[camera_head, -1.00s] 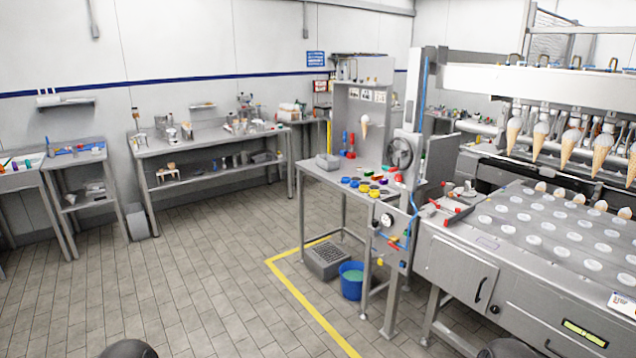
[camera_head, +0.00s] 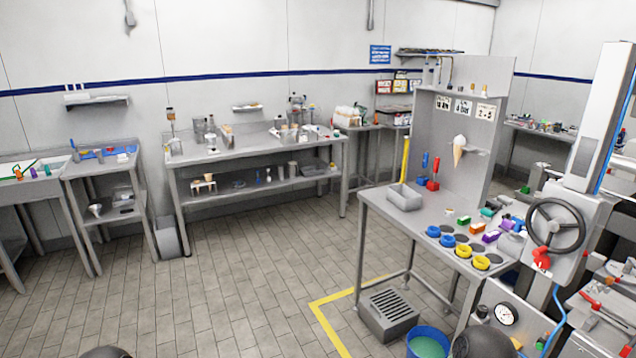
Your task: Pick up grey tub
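A grey tub (camera_head: 404,197), low and rectangular with an open top, stands on the left end of the steel worktable (camera_head: 372,199) right of centre. It is apart from the other things on that table. Neither gripper is in view. Dark rounded parts of my own arms show at the bottom edge, at left and right of centre.
Blue rings (camera_head: 447,240), yellow rings (camera_head: 481,262) and small coloured blocks lie right of the tub. Red and blue tools stand behind it. Below are a grated grey box (camera_head: 388,315) and a blue bucket (camera_head: 428,343). The tiled floor left of the table is clear.

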